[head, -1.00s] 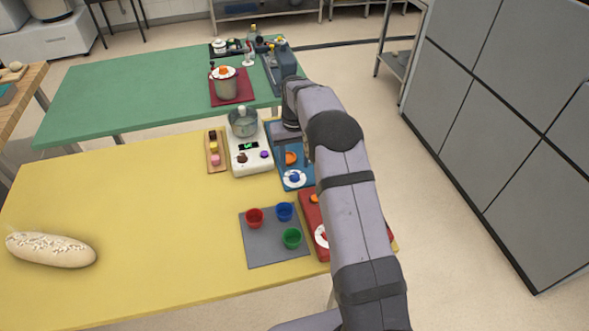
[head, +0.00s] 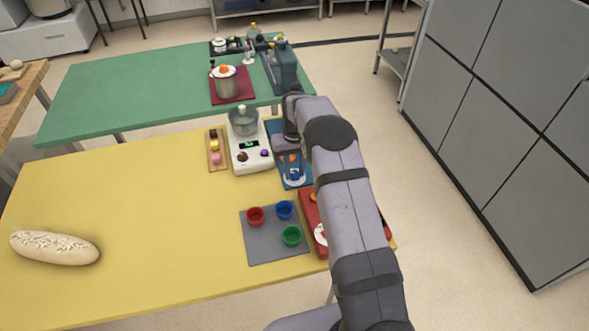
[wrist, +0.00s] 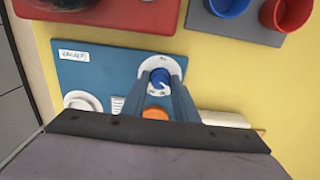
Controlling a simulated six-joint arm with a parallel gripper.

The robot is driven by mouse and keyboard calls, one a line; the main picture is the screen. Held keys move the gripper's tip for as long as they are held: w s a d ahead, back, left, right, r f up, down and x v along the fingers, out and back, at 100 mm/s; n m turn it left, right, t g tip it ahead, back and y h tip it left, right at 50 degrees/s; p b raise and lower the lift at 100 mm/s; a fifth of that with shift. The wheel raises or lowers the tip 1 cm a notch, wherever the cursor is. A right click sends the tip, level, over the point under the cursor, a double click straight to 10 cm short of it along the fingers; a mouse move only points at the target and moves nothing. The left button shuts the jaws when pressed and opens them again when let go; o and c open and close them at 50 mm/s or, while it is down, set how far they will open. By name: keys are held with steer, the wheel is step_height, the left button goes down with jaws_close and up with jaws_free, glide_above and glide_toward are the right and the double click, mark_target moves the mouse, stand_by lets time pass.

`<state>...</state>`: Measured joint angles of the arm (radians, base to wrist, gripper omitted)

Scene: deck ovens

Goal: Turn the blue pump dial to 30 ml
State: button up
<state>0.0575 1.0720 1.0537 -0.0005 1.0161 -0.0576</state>
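The blue pump dial (wrist: 159,77) is a small blue knob on a round white plate, set on a blue panel (wrist: 88,72). It also shows in the head view (head: 295,175), towards the right edge of the yellow table. My gripper (wrist: 160,82) reaches down over the panel with one finger on each side of the knob. The fingers look apart, with a gap around the knob; I cannot tell whether either touches it. The fingers show narrowly in the head view (head: 292,164). The scale marks on the white plate are too small to read.
An orange button (wrist: 154,113) and a white round part (wrist: 82,102) are on the same panel. A red panel (head: 311,220) is close by, with a grey mat (head: 262,246) of coloured cups. A white scale (head: 239,159) with a pot stands left of the blue panel.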

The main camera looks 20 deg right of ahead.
steer(key=shift+m, duration=0.4)
steer(key=m+b, duration=0.1)
steer(key=m, duration=0.1)
steer(key=shift+m, duration=0.3)
steer(key=shift+r+m+b, duration=0.1)
steer(key=shift+m+b, duration=0.35)
steer(key=shift+m, duration=1.75)
steer(key=shift+w, duration=0.1)
steer(key=o, duration=1.1)
steer(key=shift+c, duration=0.2)
